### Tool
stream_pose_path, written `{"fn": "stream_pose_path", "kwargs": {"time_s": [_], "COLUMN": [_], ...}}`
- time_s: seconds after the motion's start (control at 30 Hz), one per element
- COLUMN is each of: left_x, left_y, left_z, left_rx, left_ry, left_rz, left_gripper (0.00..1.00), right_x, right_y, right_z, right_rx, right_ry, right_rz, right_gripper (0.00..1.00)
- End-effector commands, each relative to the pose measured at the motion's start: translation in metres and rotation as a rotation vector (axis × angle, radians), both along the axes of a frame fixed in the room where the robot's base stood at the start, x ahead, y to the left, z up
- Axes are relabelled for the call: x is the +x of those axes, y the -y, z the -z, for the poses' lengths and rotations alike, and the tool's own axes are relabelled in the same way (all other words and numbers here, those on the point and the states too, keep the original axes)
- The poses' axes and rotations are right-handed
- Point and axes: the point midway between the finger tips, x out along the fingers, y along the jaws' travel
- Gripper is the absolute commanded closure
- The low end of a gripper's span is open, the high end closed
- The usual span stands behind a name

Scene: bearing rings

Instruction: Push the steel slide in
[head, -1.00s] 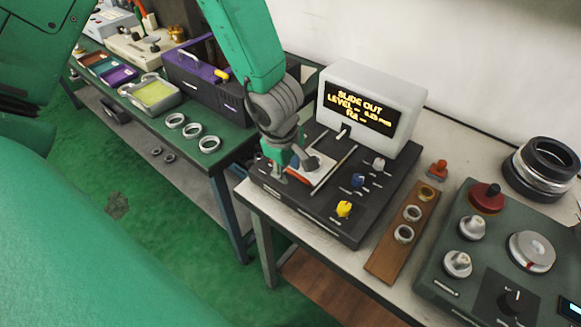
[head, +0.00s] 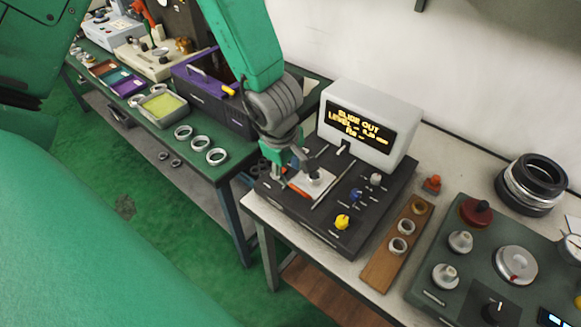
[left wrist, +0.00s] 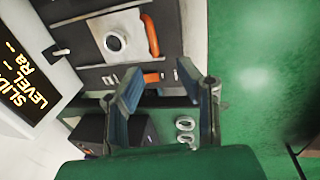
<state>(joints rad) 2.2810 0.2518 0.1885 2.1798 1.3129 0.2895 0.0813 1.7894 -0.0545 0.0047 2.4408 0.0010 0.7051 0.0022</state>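The steel slide (head: 318,186) is a pale plate with a round ring-like part on it, set in the dark tester on the bench; it also shows in the left wrist view (left wrist: 132,28). An orange-red bar (left wrist: 150,35) lies along its edge. The tester's screen (head: 358,126) reads "SLIDE OUT". My left gripper (head: 286,172) is over the tester's left side, beside the slide. In the left wrist view its two fingers (left wrist: 158,72) are apart with nothing held between them. Whether a fingertip touches the tester cannot be told. My right gripper is not in view.
Yellow (head: 342,222) and blue (head: 356,195) knobs stand on the tester. A wooden ring holder (head: 384,264) and a green device (head: 470,250) stand to the right. Loose rings (head: 200,145) lie on the green bench at left. A gap separates the benches.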

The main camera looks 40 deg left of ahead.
Motion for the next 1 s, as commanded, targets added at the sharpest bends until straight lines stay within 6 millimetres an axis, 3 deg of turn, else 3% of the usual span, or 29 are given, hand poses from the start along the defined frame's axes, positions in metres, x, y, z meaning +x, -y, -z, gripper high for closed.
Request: {"fn": "stream_pose_path", "kwargs": {"time_s": [0.67,1.0], "left_x": [-0.009,-0.012], "left_y": [0.000,-0.001], "left_z": [-0.050,-0.070], "left_rx": [0.000,0.001], "left_ry": [0.001,0.001], "left_rz": [0.001,0.001], "left_gripper": [0.69,0.69], "right_x": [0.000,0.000], "right_y": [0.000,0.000], "right_z": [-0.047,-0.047], "right_rx": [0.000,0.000], "right_ry": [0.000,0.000], "right_rz": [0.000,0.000], "right_gripper": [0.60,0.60]}}
